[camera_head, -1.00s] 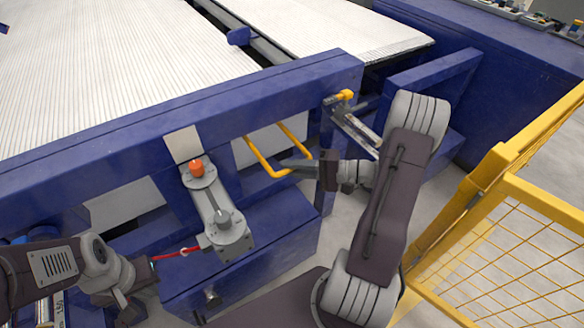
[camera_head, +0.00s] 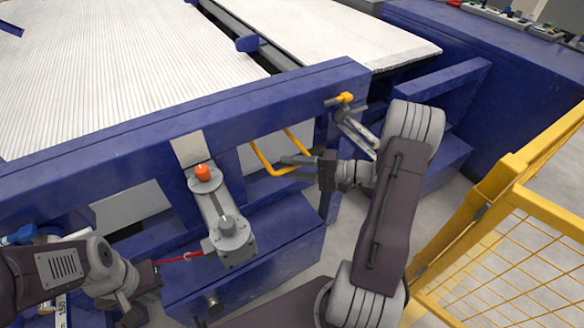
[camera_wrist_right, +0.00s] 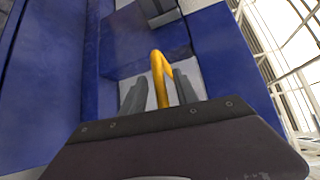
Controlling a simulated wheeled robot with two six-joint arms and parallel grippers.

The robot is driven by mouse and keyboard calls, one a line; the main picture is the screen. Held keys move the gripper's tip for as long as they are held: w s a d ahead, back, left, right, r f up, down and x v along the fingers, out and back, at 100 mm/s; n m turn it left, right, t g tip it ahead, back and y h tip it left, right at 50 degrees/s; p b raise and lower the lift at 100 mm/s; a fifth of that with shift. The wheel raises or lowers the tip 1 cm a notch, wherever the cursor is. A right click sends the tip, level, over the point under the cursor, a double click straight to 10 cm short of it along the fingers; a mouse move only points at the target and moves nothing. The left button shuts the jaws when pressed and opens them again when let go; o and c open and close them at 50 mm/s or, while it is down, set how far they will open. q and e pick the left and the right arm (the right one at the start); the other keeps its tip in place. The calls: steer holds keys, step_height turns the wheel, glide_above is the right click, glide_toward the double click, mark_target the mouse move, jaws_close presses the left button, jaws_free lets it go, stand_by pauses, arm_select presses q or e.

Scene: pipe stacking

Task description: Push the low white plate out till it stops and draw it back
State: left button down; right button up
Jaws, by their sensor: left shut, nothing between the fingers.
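The white plate (camera_head: 258,136) shows partly below the blue beam, behind a yellow U-shaped handle (camera_head: 266,166). The beam and the handle cover parts of it. My right gripper (camera_head: 290,160) is at the handle's right side. My left gripper (camera_head: 150,284) is at the lower left, shut and empty, near a red rod (camera_head: 180,257), apart from the plate.
A blue beam (camera_head: 120,158) runs across above the plate. A grey cylinder with an orange cap (camera_head: 203,173) stands left of the handle. A blue box (camera_head: 275,235) lies below. A yellow mesh fence (camera_head: 500,250) bounds the right, close to my right arm.

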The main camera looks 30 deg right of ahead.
steer(key=p+v, duration=0.1)
steer(key=v, duration=0.8)
steer(key=shift+p, duration=0.35)
steer(key=p+x, duration=0.9)
steer(key=p, duration=0.1)
steer(key=shift+p, duration=0.3)
